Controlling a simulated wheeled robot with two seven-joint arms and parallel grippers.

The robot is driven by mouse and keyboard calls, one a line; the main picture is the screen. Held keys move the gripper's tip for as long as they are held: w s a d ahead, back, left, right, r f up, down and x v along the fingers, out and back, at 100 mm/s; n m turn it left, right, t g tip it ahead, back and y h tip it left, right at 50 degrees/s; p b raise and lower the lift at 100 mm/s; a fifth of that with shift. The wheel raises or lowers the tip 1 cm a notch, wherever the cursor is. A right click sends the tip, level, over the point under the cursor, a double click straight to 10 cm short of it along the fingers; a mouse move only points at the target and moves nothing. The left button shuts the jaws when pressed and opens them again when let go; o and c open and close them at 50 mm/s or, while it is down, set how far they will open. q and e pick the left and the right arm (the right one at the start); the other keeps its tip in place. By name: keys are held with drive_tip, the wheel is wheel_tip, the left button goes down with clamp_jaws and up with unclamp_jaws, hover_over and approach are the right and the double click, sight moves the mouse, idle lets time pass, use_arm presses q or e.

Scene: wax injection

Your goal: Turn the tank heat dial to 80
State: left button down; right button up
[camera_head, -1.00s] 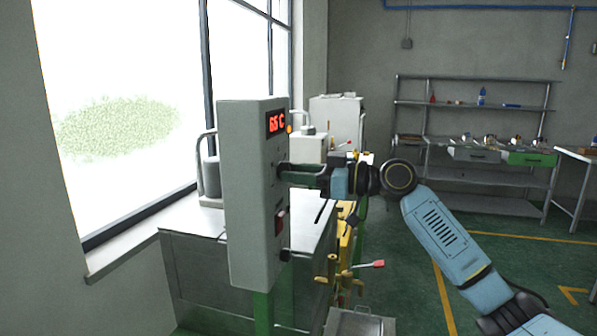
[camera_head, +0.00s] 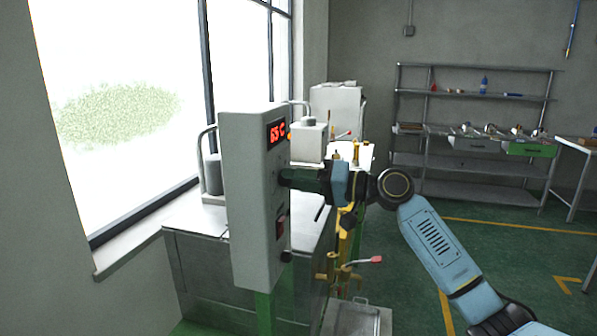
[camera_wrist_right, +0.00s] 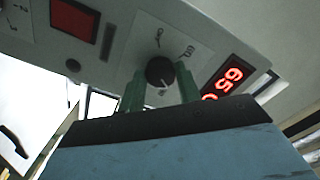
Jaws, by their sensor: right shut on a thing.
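The grey control box (camera_head: 246,200) stands upright at the centre left in the head view. Its red display (camera_head: 277,132) reads 65 C, and the display also shows in the right wrist view (camera_wrist_right: 229,80). The dark round heat dial (camera_wrist_right: 160,72) sits on the panel in the wrist view, with markings around it; one looks like 80. My right gripper (camera_head: 285,177) reaches the panel from the right, and its green fingers (camera_wrist_right: 160,88) stand on either side of the dial, shut on it. In the head view the gripper hides the dial. My left gripper is not in view.
A red rocker switch (camera_head: 280,222) and a dark knob (camera_head: 287,256) sit lower on the box. Yellow fittings with a red-tipped lever (camera_head: 376,260) stand below my right arm. A shelf rack (camera_head: 470,95) stands at the back, with open green floor before it.

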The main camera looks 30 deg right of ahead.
drive_tip(key=shift+r+m+p, duration=0.2)
drive_tip(key=shift+m+p, duration=1.7)
drive_tip(key=shift+m, duration=0.7)
drive_tip(key=o, duration=1)
drive_tip(key=shift+f, duration=0.1)
drive_tip(key=shift+c, duration=0.2)
drive_tip(key=shift+s, duration=0.1)
drive_tip(key=b+v, duration=0.4)
drive_tip(key=v, duration=0.9)
drive_tip(key=shift+s+d, duration=0.1)
